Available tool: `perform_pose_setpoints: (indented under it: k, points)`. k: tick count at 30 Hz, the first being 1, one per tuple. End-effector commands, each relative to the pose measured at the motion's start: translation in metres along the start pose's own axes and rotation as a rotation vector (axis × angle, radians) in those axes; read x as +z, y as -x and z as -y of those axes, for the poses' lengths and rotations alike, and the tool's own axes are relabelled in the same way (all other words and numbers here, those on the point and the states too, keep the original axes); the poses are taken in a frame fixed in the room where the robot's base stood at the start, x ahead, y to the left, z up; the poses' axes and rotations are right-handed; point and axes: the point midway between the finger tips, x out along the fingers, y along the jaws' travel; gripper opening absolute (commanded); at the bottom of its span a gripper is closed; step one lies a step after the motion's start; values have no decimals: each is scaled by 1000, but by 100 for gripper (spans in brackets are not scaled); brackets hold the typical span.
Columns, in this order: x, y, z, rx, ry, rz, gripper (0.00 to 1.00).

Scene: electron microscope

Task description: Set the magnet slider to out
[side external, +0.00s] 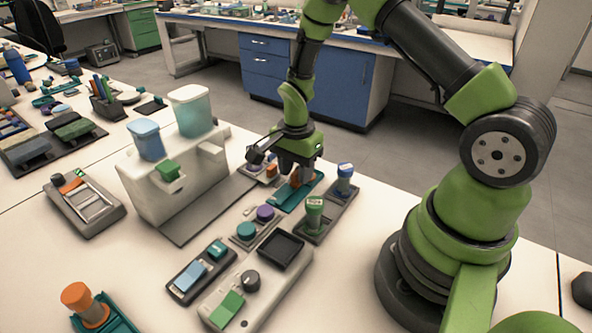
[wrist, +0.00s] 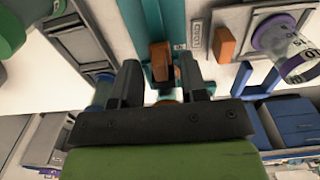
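The likely magnet slider is a teal track (side external: 313,186) with an orange block on it, below my gripper (side external: 296,163) in the side view. In the wrist view the teal track (wrist: 165,20) runs away between my fingers, and the orange block (wrist: 160,55) stands on it. My gripper (wrist: 159,68) is open, with one dark finger on each side of the block. Small gaps seem to show between block and fingers; I cannot tell whether either touches. A small label plate (wrist: 196,40) lies beside the track, too blurred to read.
Purple (side external: 265,213) and teal (side external: 246,230) buttons sit in front. The microscope body (side external: 180,180) rises on the left. In the wrist view, another orange block (wrist: 225,43) sits right of the track.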

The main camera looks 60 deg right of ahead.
Motion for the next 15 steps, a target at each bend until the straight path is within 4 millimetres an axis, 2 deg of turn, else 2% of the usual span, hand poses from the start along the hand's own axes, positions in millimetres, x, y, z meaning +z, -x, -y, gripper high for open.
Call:
perform_pose_setpoints:
  k: [10,11,15]
  points:
    - [0,-6,0,-1,0,0,39]
    - [0,-6,0,-1,0,0,35]
    - [0,-6,0,-1,0,0,3]
